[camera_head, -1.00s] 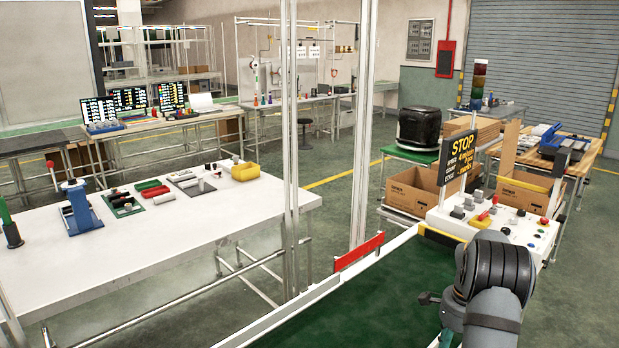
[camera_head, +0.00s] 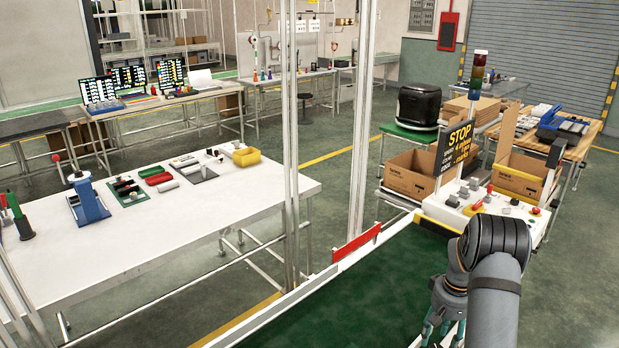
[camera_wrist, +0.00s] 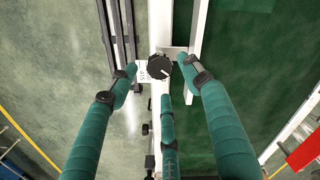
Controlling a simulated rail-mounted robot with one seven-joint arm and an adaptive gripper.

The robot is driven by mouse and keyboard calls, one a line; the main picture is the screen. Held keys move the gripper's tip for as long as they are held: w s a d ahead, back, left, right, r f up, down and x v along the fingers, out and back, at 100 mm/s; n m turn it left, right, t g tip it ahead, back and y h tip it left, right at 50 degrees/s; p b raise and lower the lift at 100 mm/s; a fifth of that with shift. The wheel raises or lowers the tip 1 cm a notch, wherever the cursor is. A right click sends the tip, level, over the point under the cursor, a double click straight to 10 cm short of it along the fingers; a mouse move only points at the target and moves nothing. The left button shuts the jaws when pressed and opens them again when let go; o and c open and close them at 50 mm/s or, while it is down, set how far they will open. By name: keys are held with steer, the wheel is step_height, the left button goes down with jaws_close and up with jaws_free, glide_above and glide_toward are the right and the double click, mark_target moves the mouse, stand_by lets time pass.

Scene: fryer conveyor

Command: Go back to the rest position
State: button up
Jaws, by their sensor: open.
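My gripper (camera_head: 440,325) hangs at the lower right of the head view, over the near right part of the green conveyor belt (camera_head: 340,290), partly cut off by the bottom edge. In the wrist view my gripper (camera_wrist: 160,88) has its teal fingers spread, with nothing held between them. A black round knob (camera_wrist: 159,67) on the conveyor's pale side rail (camera_wrist: 160,20) shows between the fingertips, below the gripper. I cannot tell how far the fingertips are from it.
A control panel (camera_head: 480,205) with buttons and a STOP sign (camera_head: 458,145) stands at the belt's far end. A white table (camera_head: 130,240) with parts is left. Metal posts (camera_head: 290,150) rise between table and belt. Cardboard boxes (camera_head: 410,180) stand behind the panel.

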steer(key=shift+r, duration=2.2)
steer(key=shift+s, duration=0.1)
